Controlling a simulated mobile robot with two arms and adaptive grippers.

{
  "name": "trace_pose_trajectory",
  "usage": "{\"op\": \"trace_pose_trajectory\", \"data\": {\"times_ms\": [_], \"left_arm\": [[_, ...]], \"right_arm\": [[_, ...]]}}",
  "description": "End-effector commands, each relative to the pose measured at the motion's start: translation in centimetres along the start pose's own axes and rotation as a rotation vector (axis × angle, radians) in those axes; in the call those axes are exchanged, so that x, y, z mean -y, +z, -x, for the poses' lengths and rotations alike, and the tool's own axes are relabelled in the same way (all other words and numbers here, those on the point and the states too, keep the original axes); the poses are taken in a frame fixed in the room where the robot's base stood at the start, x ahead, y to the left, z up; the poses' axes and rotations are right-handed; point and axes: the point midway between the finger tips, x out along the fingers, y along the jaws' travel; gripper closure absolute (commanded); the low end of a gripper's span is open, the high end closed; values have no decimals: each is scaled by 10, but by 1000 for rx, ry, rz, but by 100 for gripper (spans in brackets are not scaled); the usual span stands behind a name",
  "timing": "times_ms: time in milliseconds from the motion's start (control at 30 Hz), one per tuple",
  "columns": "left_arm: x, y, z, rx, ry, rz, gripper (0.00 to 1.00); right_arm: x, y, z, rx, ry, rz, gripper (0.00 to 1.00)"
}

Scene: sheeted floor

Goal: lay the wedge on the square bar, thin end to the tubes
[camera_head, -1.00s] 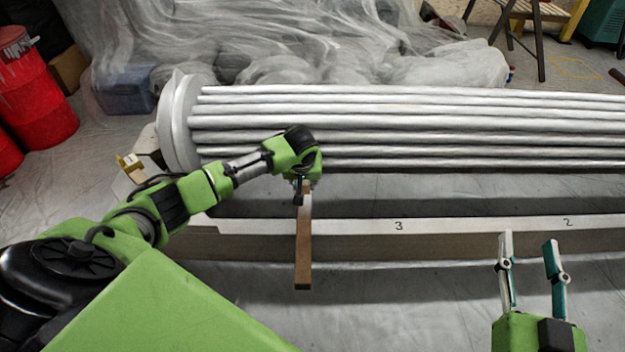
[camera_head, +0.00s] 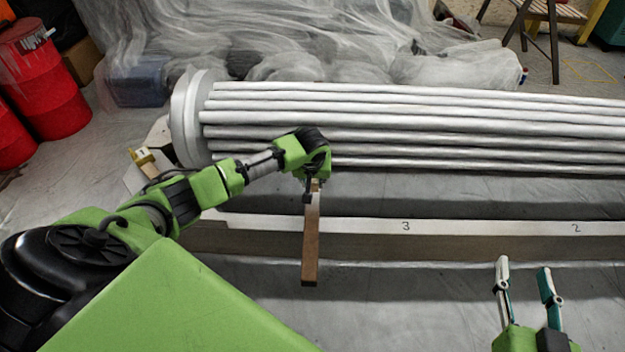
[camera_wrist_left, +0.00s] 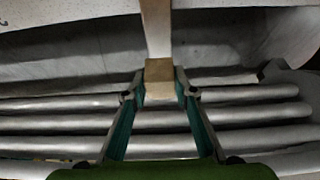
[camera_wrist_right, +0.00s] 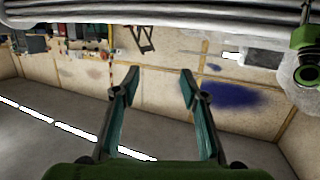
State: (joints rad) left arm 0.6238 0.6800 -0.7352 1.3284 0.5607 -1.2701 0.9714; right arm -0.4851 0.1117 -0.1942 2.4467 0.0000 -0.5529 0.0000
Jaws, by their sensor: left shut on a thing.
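The wedge is a long brown wooden piece (camera_head: 311,245), held by one end in my left gripper (camera_head: 312,186). It reaches from the gripper across the square bar toward the near side. In the left wrist view the fingers (camera_wrist_left: 160,90) are shut on the wedge's end (camera_wrist_left: 160,70). The square bar (camera_head: 450,228) is long, with a pale top marked 3 and 2. Whether the wedge touches the bar I cannot tell. The tubes (camera_head: 420,130) are a grey bundle behind the bar. My right gripper (camera_head: 522,275) is open and empty; its spread fingers show in the right wrist view (camera_wrist_right: 157,85).
Red drums (camera_head: 42,80) stand at the far left. Clear plastic sheeting (camera_head: 280,40) lies behind the tubes. A small yellow object (camera_head: 143,156) is by the tubes' left end. A wooden chair (camera_head: 545,20) stands at the back right. The floor in front of the bar is clear.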

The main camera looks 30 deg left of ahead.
Motion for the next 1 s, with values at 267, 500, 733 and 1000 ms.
{"op": "trace_pose_trajectory", "data": {"times_ms": [267,500,733,1000], "left_arm": [[0,3,-8,0,0,1,100],[0,7,-19,-1,0,1,100],[0,12,-29,0,0,1,100],[0,17,-41,0,0,0,100]], "right_arm": [[0,0,0,-4,0,0,60],[4,-24,-2,-117,-7,-2,60],[6,-47,0,-223,-14,-4,60],[10,-74,6,-350,-20,-7,60]]}}
